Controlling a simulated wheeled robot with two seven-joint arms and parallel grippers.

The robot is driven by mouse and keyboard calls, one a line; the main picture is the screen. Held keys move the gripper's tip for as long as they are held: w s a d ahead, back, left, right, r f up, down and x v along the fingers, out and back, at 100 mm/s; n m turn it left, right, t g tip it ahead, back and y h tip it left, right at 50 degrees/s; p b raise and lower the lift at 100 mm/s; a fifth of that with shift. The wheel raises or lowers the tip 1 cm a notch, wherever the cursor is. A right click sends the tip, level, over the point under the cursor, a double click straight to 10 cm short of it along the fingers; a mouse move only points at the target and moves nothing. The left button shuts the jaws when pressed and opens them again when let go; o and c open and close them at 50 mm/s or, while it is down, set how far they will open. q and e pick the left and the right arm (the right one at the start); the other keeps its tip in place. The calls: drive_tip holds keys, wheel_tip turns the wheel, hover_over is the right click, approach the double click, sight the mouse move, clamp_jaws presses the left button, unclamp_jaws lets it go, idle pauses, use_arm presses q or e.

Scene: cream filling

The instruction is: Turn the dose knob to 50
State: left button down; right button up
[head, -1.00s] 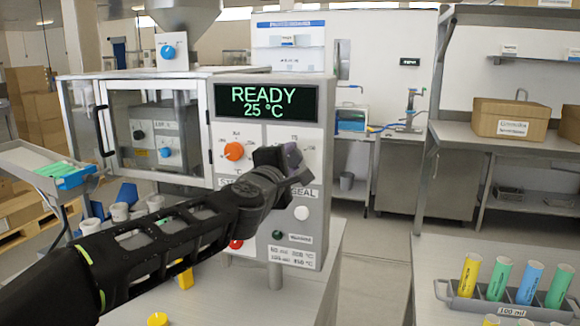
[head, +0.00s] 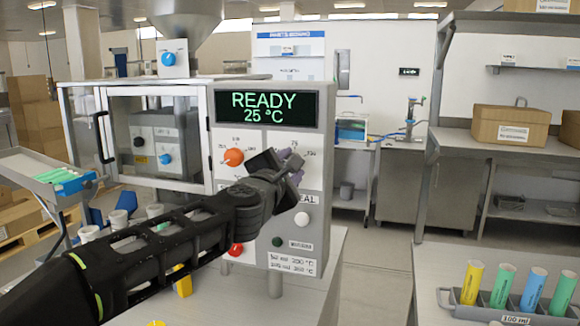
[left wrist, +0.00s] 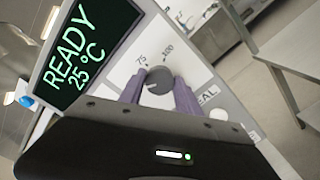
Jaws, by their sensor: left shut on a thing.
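The dose knob (left wrist: 158,82) is a round grey knob on the machine's pale front panel, with the marks 75 and 100 above it in the left wrist view. My left gripper (left wrist: 158,92) is shut on it, one purple finger on each side. In the head view my left gripper (head: 291,166) is at the panel, right of the orange knob (head: 233,157), and hides the dose knob. The knob's pointer is too unclear to read. The display (head: 264,107) reads READY 25 °C in green. My right gripper is not in view.
A white button (head: 302,219) is just below my left gripper, and a red button (head: 235,249) is lower left. A rack of coloured tubes (head: 500,312) stands on the right table. Pale cups (head: 118,220) stand left of my left arm.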

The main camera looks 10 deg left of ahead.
use_arm(q)
drive_tip(key=c, duration=0.9)
unclamp_jaws()
drive_tip(key=shift+o, duration=0.2)
drive_tip(key=shift+s, duration=0.15)
drive_tip(key=s, duration=0.7)
drive_tip(key=shift+s+a, duration=0.25)
drive_tip(key=shift+f, duration=0.1)
